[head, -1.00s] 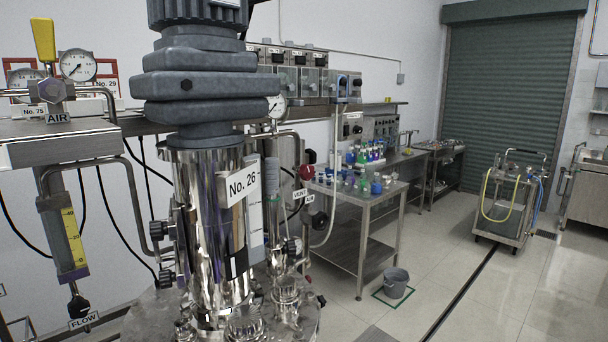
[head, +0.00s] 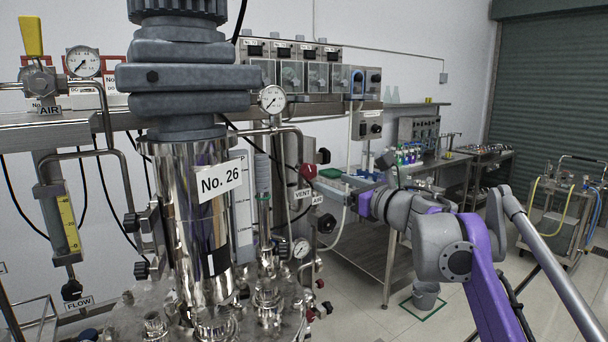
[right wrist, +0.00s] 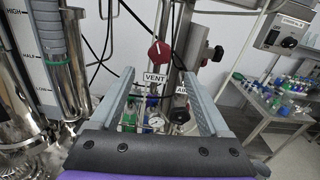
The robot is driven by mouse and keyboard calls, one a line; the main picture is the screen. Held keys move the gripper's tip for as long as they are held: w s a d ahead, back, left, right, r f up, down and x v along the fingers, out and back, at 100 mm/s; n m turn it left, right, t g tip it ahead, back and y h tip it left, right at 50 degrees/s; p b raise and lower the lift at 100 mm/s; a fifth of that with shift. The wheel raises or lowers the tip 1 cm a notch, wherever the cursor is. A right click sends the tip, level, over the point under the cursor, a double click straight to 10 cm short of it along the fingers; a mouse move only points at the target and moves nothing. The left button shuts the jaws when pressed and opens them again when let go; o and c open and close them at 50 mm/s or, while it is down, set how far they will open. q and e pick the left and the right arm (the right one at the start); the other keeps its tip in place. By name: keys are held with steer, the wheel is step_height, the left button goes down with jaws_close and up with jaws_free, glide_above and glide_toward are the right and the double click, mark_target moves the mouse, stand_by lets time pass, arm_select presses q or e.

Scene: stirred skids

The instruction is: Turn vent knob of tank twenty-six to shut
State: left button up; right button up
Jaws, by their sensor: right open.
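Tank twenty-six (head: 180,230) is the shiny steel column with a "No. 26" label in the head view. Its red vent knob (head: 308,171) sits on a post to the right, above the VENT label (head: 303,192). In the right wrist view the red knob (right wrist: 160,53) is ahead, beyond the fingertips, with a pale mark on its face. My right gripper (right wrist: 158,77) is open and empty, its fingers to either side of the VENT label in the picture and apart from the knob. In the head view my right gripper (head: 338,184) is just right of the knob. My left gripper is not in view.
A black AIR knob (head: 327,222) is below the vent knob. A pressure gauge (head: 272,99) and pipes stand close to its left. A steel table (head: 380,235) with bottles is behind my right arm. A grey bucket (head: 426,294) is on the floor.

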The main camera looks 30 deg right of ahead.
mark_target(311, 173)
steer(key=w, duration=0.6)
steer(key=w+p, duration=0.1)
steer(key=w, duration=0.3)
steer(key=shift+a, duration=0.4)
jaws_close()
